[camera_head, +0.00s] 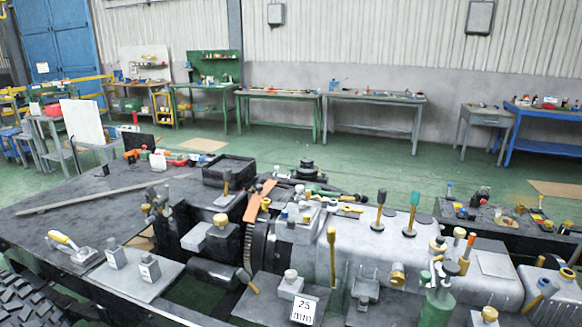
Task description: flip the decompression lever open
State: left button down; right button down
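The chassis engine block (360,240) fills the lower middle and right, with several levers standing on it. A tall yellow-handled lever (332,250) stands upright near the middle. A green-topped lever (412,212) and a yellow-stemmed lever with a dark knob (379,210) stand upright behind it. An orange lever-like bar (260,200) slants beside the toothed flywheel. I cannot tell which of these is the decompression lever or whether it is open. Neither of my grippers is in view.
A dark tabletop (70,215) with a long grey bar (100,194) lies at left. A large tyre (35,302) is at lower left. A card marked 25 (304,309) stands at the front. A dark side table (500,225) is at right. Open green floor lies behind, before several workbenches.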

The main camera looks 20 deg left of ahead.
aim_at(227, 172)
jog(key=j+z, duration=0.3)
jog(key=j, duration=1.1)
jog(key=j+z, duration=0.3)
jog(key=j, duration=1.1)
